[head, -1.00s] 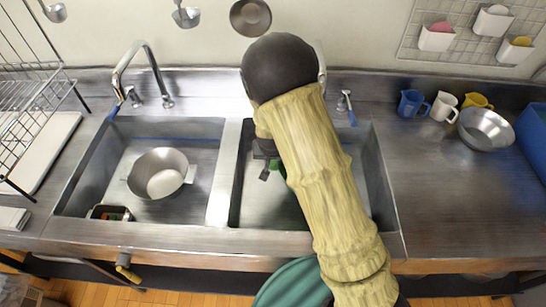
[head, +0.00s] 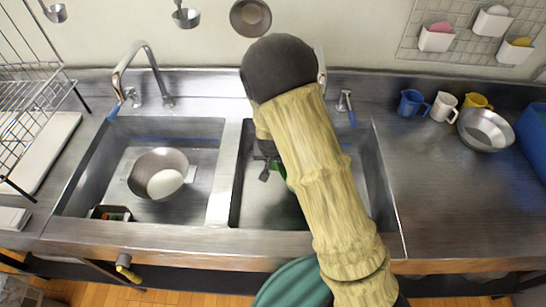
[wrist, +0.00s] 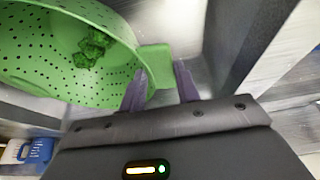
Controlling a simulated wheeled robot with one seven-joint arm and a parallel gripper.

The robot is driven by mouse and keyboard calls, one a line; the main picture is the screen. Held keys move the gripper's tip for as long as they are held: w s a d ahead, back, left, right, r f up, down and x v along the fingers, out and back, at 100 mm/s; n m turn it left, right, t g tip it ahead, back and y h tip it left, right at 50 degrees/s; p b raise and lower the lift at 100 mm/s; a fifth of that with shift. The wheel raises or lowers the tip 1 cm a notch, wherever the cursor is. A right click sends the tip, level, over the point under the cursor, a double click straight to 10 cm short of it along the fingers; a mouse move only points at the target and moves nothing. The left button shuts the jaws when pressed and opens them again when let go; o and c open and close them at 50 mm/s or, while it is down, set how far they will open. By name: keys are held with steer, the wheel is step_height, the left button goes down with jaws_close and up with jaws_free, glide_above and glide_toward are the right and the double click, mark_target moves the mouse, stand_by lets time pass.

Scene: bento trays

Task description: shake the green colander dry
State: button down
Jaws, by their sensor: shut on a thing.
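The green colander (wrist: 60,75) fills the left of the wrist view, tilted in that picture, with dark green leafy pieces (wrist: 92,48) inside it. My gripper (wrist: 160,88) is shut on the colander's flat side handle (wrist: 154,60), a finger on each side. In the head view my gripper (head: 267,172) is low over the right sink basin (head: 262,212), and my arm hides most of it. Only a small green bit of the colander (head: 279,170) shows there. I cannot see water or drops.
The left basin (head: 100,178) holds a metal bowl (head: 148,163) with a white round thing in it. The divider (head: 226,175) and basin walls stand close by. Cups (head: 411,102) and another metal bowl (head: 485,130) stand on the right counter, whose front is clear.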

steer(key=shift+r, duration=0.1)
steer(key=shift+r+p, duration=1.2)
steer(key=shift+r, duration=0.15)
steer(key=shift+f, duration=0.2)
